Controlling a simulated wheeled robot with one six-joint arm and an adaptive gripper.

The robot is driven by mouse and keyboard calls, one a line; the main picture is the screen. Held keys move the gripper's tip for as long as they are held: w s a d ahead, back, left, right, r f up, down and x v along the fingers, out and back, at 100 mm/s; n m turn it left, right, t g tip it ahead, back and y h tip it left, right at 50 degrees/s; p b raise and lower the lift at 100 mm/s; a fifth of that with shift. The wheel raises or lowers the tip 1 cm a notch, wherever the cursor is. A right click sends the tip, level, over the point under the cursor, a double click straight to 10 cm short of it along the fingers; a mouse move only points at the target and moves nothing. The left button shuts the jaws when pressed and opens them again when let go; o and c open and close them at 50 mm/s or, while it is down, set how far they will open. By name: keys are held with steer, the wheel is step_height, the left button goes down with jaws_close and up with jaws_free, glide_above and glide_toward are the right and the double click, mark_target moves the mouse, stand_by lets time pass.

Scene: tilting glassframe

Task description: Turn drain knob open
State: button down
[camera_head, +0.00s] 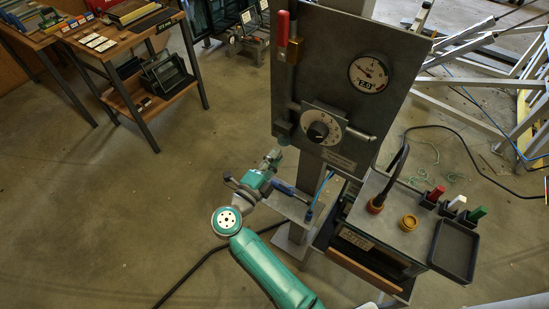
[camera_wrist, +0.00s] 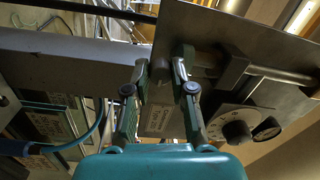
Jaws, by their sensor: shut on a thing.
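The upright grey panel (camera_head: 345,75) carries a vertical pipe at its left, with a red-handled lever (camera_head: 283,38) at the top. The small drain knob (camera_head: 283,129) sits at the lower end of this pipe, near the panel's bottom left corner. My gripper (camera_head: 273,157) reaches up to it from below. In the wrist view, my gripper (camera_wrist: 161,66) has its two fingers on either side of the small fitting under the panel edge and is shut on it. The fingers hide most of the knob, so its turn angle cannot be told.
A black dial knob (camera_head: 318,131) and a round gauge (camera_head: 368,73) are on the panel. Below right stands a grey box (camera_head: 400,222) with a cable and coloured handles. A blue hose (camera_wrist: 85,142) hangs close by.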

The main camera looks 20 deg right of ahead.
steer(key=c, duration=1)
jaws_free()
steer(key=v, duration=1.2)
